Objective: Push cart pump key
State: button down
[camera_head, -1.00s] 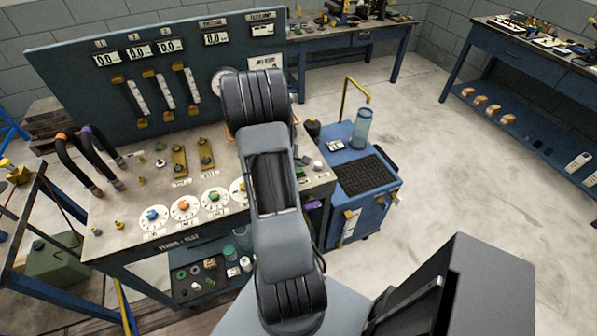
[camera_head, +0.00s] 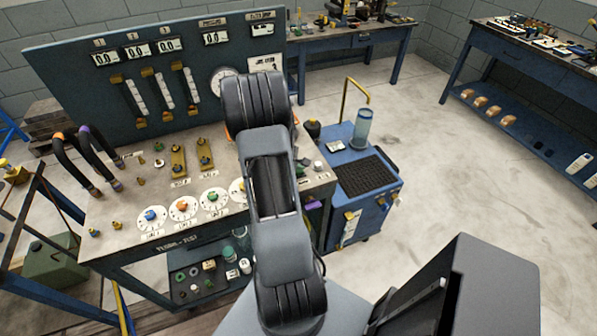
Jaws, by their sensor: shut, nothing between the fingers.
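A blue cart (camera_head: 388,193) with a dark ridged mat (camera_head: 364,174), a clear blue cylinder (camera_head: 362,128) and a yellow handle stands at the right end of the test bench. Small keys or caps, one pale with green (camera_head: 319,165), sit on the bench's right end beside my arm. A small box with a pale face (camera_head: 359,144) is on the cart behind the mat. I cannot tell which of these is the pump key. My arm reaches over the bench and hides part of its right side. My gripper is hidden behind the arm.
The test bench (camera_head: 125,210) has dials, brass valves, black hoses and an upright blue panel (camera_head: 80,80) with displays. A second bench (camera_head: 375,40) stands at the back, and a workbench (camera_head: 515,50) at the far right. The floor (camera_head: 460,180) between them is clear.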

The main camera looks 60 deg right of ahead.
aim_at(299, 171)
jog(key=shift+f+b, duration=0.35)
jog(key=shift+b, duration=0.05)
jog(key=shift+r, duration=0.15)
dwell(0.4)
jog(key=shift+r+p, duration=0.55)
jog(key=shift+r, duration=0.25)
jog(key=shift+r, duration=0.1)
notch_tip(299, 171, up, 6)
jog(key=p, duration=0.3)
jog(key=shift+p, duration=0.35)
